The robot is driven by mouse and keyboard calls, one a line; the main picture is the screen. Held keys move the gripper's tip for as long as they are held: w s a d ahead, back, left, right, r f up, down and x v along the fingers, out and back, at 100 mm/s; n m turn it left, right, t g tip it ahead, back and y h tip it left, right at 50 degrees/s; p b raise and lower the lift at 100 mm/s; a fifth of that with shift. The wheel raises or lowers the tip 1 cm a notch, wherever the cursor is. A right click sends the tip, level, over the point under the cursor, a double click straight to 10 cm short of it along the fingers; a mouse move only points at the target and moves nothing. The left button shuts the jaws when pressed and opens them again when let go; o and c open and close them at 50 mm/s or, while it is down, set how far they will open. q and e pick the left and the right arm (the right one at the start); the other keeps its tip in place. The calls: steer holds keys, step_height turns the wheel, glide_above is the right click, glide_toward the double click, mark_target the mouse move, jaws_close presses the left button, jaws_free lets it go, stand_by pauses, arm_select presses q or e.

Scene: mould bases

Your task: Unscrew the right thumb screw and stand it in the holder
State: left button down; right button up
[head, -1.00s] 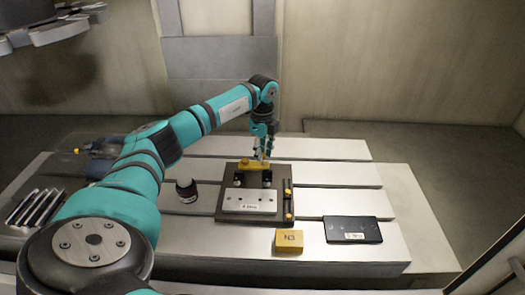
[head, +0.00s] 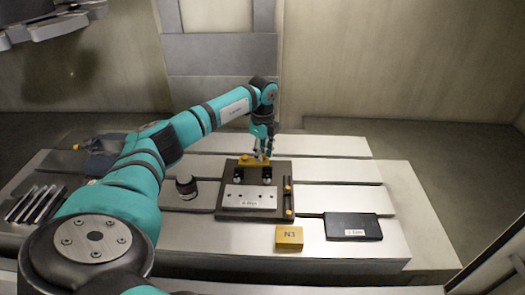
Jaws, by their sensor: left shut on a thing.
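A dark mould base (head: 228,213) lies on the slotted table with a pale metal plate (head: 250,197) on it. My left gripper (head: 262,156) reaches down at the bar's right end and is shut there on the right thumb screw, which the fingers mostly hide. I cannot tell whether the screw is still in its thread. Which thing is the holder is not clear. My right gripper is out of view.
A small dark round container (head: 187,188) stands left of the base. A yellow block (head: 289,237) and a black labelled plate (head: 353,227) lie at front right. Several metal bars (head: 36,204) lie at far left. The table's right back is clear.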

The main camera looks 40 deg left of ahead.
arm_select(q)
steer(key=shift+f, duration=0.4)
steer(key=c, duration=1.1)
jaws_free()
steer(key=shift+o, duration=0.2)
step_height(320, 180, up, 12)
